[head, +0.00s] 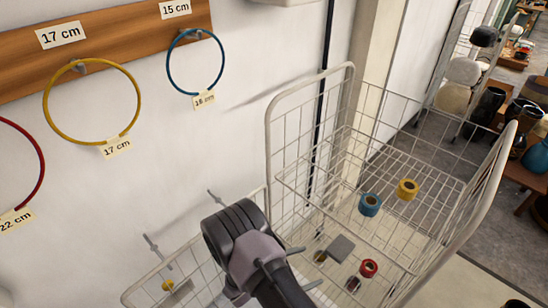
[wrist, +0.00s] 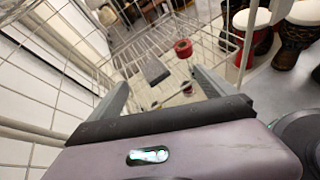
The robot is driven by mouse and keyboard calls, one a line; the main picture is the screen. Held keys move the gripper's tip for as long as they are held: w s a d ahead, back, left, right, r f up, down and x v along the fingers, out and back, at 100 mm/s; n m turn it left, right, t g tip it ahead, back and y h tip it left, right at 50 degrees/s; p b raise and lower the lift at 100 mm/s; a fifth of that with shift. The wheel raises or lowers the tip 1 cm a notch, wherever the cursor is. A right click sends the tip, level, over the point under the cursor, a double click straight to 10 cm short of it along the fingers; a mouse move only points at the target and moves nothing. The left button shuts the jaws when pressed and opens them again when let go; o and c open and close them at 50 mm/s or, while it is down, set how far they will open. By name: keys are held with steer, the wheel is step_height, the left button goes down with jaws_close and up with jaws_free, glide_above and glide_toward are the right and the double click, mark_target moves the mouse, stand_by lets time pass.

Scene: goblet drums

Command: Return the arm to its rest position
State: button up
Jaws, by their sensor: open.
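My gripper (wrist: 161,88) is open in the wrist view. Its two grey fingers are spread apart with nothing held between them. In the head view my dark, jointed arm shows at the bottom centre, in front of the wire cage trolley (head: 350,72). The fingers point toward the inside of the trolley. A red roll (wrist: 183,48) and a grey block (wrist: 156,70) lie beyond the fingertips, apart from them.
Inside the trolley are a blue roll (head: 370,204), a yellow roll (head: 407,189) and a red roll (head: 369,267). Yellow (head: 46,108) and blue (head: 169,68) hoops hang on the left wall, with a red hoop (head: 41,165). Drums (head: 487,104) stand at right.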

steer(key=s+d+r+m+g+y, duration=0.1)
steer(key=s+d+r+m+g, duration=0.15)
steer(key=r+m, duration=0.6)
steer(key=s+d+r+m+g+y, duration=0.2)
steer(key=r+m+g, duration=0.2)
steer(key=r, duration=0.9)
steer(key=s+a+r+m+t+y+b, duration=0.1)
steer(key=s+a+r+m+t+y, duration=0.1)
steer(key=s+r+m+y, duration=0.3)
steer(key=s+a+r+m+t+y+b, duration=0.1)
steer(key=s+a+r+m+t+y, duration=0.2)
steer(key=r, duration=1)
steer(key=s+m+y, duration=0.2)
steer(key=s+m, duration=0.3)
steer(key=s, duration=0.2)
steer(key=shift+s+t, duration=0.25)
steer(key=shift+t, duration=0.1)
steer(key=shift+r, duration=0.1)
